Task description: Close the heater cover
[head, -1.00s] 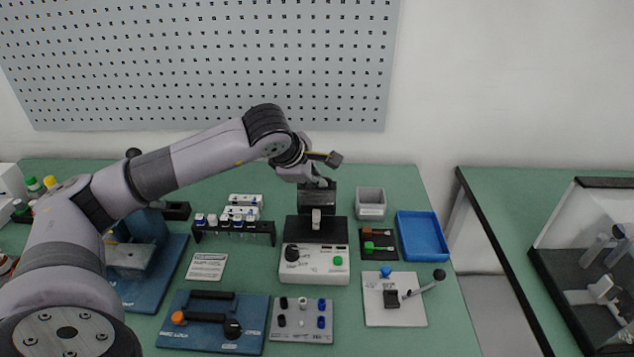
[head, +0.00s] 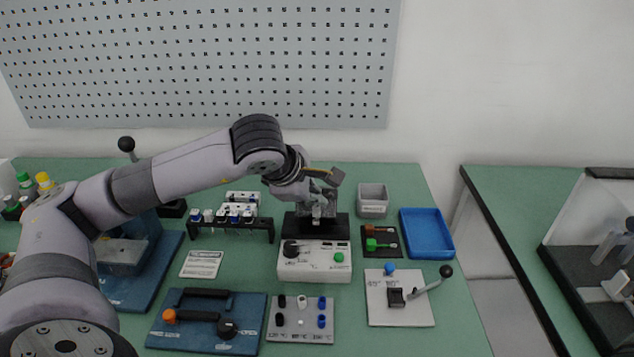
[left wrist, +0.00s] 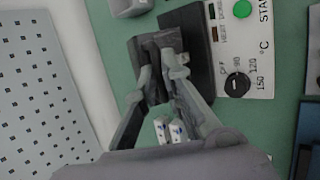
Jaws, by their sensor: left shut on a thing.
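The heater (head: 315,262) is a white box with a dial, a green button and a black block (head: 335,230) on its rear part. Its dark cover (left wrist: 155,48) stands raised at the back of the black block. My left gripper (head: 318,206) reaches down over it from behind and above. In the left wrist view, the fingers of my left gripper (left wrist: 162,75) are shut on the cover, at its handle as far as I can tell. The gripper partly hides the cover and handle. My right gripper is in neither view.
A tube rack (head: 232,228) stands left of the heater. A grey bin (head: 373,201), a dark mat (head: 382,243) and a blue tray (head: 426,234) lie to the right. A lever plate (head: 400,305) and a knob panel (head: 300,325) are in front.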

